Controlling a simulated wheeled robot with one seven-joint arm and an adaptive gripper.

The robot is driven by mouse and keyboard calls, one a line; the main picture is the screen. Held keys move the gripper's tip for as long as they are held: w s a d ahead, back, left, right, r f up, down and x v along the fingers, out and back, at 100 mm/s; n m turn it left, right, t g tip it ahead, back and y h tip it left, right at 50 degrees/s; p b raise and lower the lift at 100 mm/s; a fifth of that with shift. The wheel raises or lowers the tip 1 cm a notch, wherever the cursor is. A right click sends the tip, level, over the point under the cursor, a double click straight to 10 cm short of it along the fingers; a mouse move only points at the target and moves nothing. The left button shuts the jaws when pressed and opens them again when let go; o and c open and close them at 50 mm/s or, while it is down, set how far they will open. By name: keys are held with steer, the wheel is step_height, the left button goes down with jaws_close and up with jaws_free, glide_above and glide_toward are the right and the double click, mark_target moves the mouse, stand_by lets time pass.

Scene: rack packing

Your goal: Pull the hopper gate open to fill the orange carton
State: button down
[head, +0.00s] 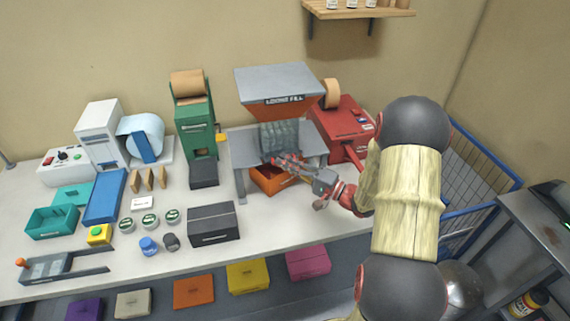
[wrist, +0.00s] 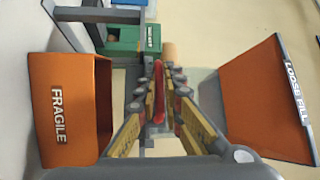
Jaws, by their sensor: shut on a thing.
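The grey and orange hopper (head: 277,85), lettered "LOOSE FILL", stands on a grey stand at the back of the bench. Below it, the open orange carton (head: 264,182) sits under the stand, partly hidden by my gripper. My gripper (head: 285,160) reaches in from the right between hopper and carton. In the wrist view, turned sideways, the carton (wrist: 73,75) marked "FRAGILE" is at left and the hopper (wrist: 265,95) at right. My fingers (wrist: 160,78) are closed around a red piece (wrist: 158,98), apparently the gate's handle. The gate plate itself is hidden.
A red machine (head: 342,125) stands right of the hopper and a green dispenser (head: 194,125) to its left. A black box (head: 213,224) and several small jars lie in front on the left. Bare bench lies in front of the stand.

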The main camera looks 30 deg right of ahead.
steer(key=shift+s+f, duration=0.1)
steer(key=shift+f, duration=0.1)
stand_by(0.5)
steer(key=s+a+b, duration=0.2)
steer(key=s, duration=0.7)
steer(key=shift+s+a, duration=0.4)
steer(key=c, duration=2.2)
jaws_free()
steer(key=shift+w, duration=0.1)
steer(key=shift+c, duration=0.2)
steer(key=v, duration=1.2)
